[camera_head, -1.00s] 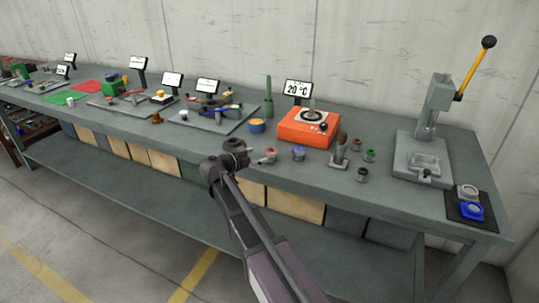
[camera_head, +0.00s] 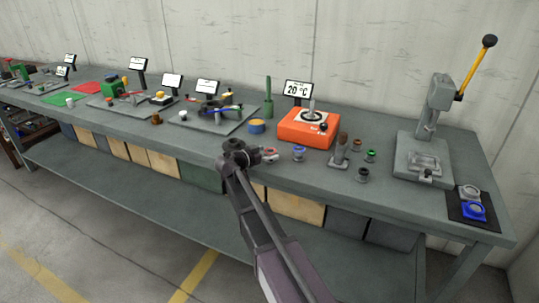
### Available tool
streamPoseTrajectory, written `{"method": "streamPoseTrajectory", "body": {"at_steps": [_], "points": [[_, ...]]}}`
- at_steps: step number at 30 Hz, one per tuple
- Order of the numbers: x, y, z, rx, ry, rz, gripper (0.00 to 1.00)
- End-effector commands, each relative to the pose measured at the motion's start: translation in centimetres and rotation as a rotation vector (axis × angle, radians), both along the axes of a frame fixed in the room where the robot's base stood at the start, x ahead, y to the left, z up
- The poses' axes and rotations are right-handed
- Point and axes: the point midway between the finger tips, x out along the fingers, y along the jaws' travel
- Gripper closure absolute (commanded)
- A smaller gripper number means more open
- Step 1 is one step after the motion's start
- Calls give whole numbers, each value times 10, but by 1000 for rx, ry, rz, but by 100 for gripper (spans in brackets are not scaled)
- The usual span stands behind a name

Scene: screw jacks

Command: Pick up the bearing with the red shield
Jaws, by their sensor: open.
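The bearing with the red shield (camera_head: 271,153) is on the bench near its front edge, left of a bearing with a blue shield (camera_head: 298,153). My gripper (camera_head: 268,155) is open and right at the red bearing, with its fingers at or around it. The fingers partly hide the bearing, and I cannot tell whether they touch it.
An orange heater (camera_head: 305,128) with a "20 °C" display (camera_head: 298,88) stands behind. To the right are a grey stand (camera_head: 340,154), a green-marked bearing (camera_head: 370,156), a dark bearing (camera_head: 362,175) and a press (camera_head: 425,150). A blue-and-yellow round item (camera_head: 257,126) is behind the gripper.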

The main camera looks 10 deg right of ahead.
Motion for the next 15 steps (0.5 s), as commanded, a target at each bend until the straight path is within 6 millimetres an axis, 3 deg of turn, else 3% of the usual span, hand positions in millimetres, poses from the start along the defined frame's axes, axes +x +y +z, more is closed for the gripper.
{"method": "streamPoseTrajectory", "body": {"at_steps": [15], "points": [[5,-8,-2,0,0,0,0]]}}
